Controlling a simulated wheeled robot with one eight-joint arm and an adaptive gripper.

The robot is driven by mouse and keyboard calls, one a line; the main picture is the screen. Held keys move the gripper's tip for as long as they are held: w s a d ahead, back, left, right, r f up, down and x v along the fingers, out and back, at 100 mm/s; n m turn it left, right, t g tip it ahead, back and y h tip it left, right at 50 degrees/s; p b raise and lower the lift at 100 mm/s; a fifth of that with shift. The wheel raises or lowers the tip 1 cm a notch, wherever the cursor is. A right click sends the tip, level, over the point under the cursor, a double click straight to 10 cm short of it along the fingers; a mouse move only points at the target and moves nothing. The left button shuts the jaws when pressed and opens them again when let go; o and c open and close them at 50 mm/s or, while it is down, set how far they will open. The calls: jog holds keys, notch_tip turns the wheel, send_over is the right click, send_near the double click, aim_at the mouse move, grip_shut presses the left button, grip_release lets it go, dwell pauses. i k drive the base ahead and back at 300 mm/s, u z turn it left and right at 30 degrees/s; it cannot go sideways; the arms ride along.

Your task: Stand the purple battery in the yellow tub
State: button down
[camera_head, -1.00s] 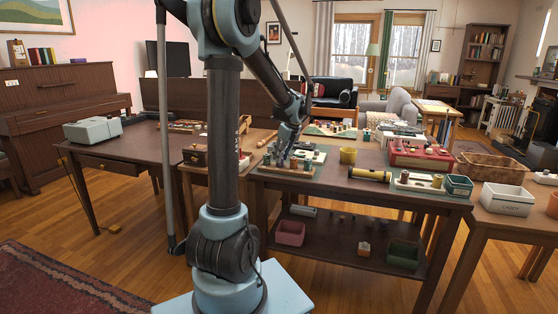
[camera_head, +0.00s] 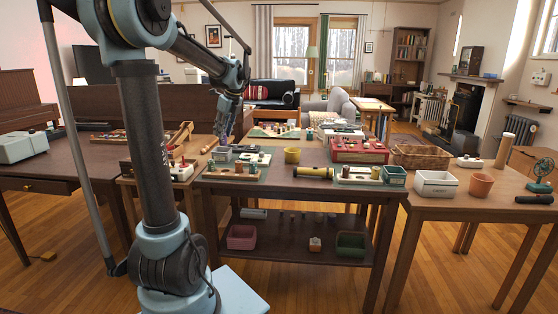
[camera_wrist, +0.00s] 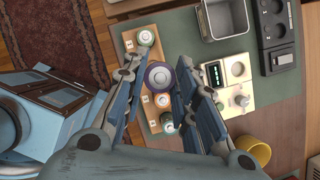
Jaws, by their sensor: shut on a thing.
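The purple battery (camera_wrist: 158,75) shows end-on between my fingertips in the wrist view, a round end with a purple rim.
A yellow-and-black cylinder (camera_head: 313,173) lies in front of the tub. A grey open tin (camera_wrist: 224,18) and a cream device (camera_wrist: 226,82) with a small display are near the rack. A red case (camera_head: 358,151) stands behind right. A green bin (camera_head: 394,176) stands at the right end.

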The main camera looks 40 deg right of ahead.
aim_at(292, 160)
jog(key=z, duration=2.15)
jog(key=i, duration=0.55)
jog(key=u, duration=1.55)
